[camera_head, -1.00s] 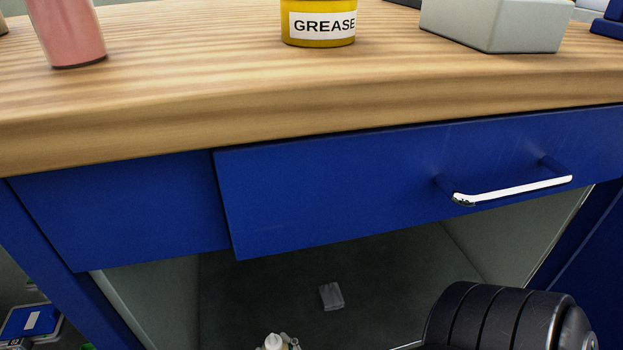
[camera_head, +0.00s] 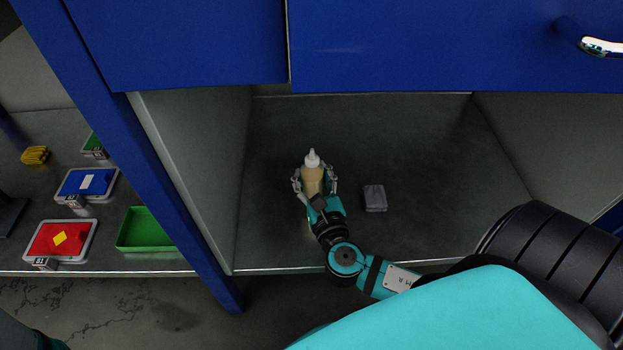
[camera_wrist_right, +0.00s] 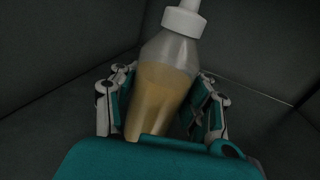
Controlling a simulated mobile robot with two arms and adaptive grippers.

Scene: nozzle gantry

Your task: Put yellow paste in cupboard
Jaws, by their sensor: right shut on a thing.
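The yellow paste is in a clear squeeze bottle (camera_head: 312,181) with a white nozzle cap; it also shows in the right wrist view (camera_wrist_right: 165,85). My right gripper (camera_head: 314,187) reaches into the open cupboard (camera_head: 420,130) under the blue drawer and is shut on the bottle, with fingers on both sides. The bottle is inside the cupboard, over its dark floor, slightly tilted in the wrist view. Its base is hidden by the gripper, so I cannot tell whether it touches the floor. My left gripper is not in view.
A small grey block (camera_head: 374,198) lies on the cupboard floor right of my gripper. The cupboard's left wall (camera_head: 195,160) is close on the left. Left of the blue post, a shelf holds a green tray (camera_head: 146,230) and red (camera_head: 60,240) and blue (camera_head: 87,184) boxes.

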